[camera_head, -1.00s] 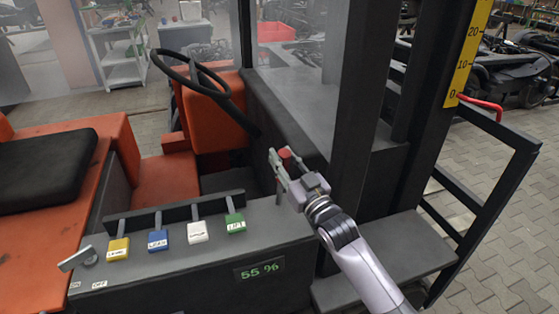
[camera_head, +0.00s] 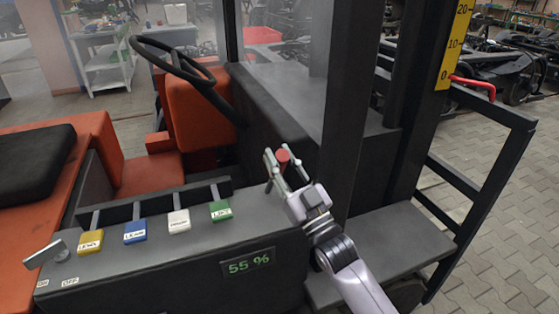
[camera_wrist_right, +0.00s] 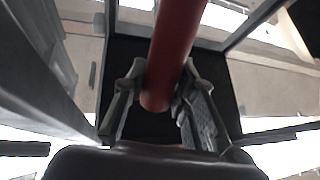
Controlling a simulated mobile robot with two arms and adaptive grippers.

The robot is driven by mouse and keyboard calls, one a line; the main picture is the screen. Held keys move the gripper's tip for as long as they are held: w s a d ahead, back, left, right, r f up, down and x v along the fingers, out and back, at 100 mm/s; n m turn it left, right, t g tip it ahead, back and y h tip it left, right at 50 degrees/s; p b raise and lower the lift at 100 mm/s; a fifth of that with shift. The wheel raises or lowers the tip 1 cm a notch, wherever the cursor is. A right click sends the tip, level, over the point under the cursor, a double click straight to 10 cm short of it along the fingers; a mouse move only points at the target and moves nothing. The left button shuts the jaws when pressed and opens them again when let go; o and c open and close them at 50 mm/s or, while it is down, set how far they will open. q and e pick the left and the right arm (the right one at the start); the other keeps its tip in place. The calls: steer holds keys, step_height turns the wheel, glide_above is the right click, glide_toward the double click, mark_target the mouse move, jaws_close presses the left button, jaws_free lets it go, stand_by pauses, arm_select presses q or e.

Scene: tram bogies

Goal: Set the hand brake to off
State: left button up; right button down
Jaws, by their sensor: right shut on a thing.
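The hand brake shows as a red cylindrical grip (camera_head: 283,156) beside the steering column side of the dark console. My right gripper (camera_head: 279,163) reaches it from the lower right, with one finger on each side of the red grip. In the right wrist view the red grip (camera_wrist_right: 175,55) stands between the two fingers (camera_wrist_right: 158,100), which are shut on it. The lower part of the lever and any markings for its positions are hidden. My left gripper is not in view.
A steering wheel (camera_head: 185,75) stands behind. A dark mast post (camera_head: 345,120) rises close to my right gripper.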

steer(key=shift+f, duration=0.25)
steer(key=c, duration=1.7)
jaws_free()
steer(key=shift+o, duration=1.3)
steer(key=shift+s+d+r, duration=0.1)
steer(key=shift+s+r, duration=0.05)
steer(key=shift+o, duration=0.7)
steer(key=v, duration=1.2)
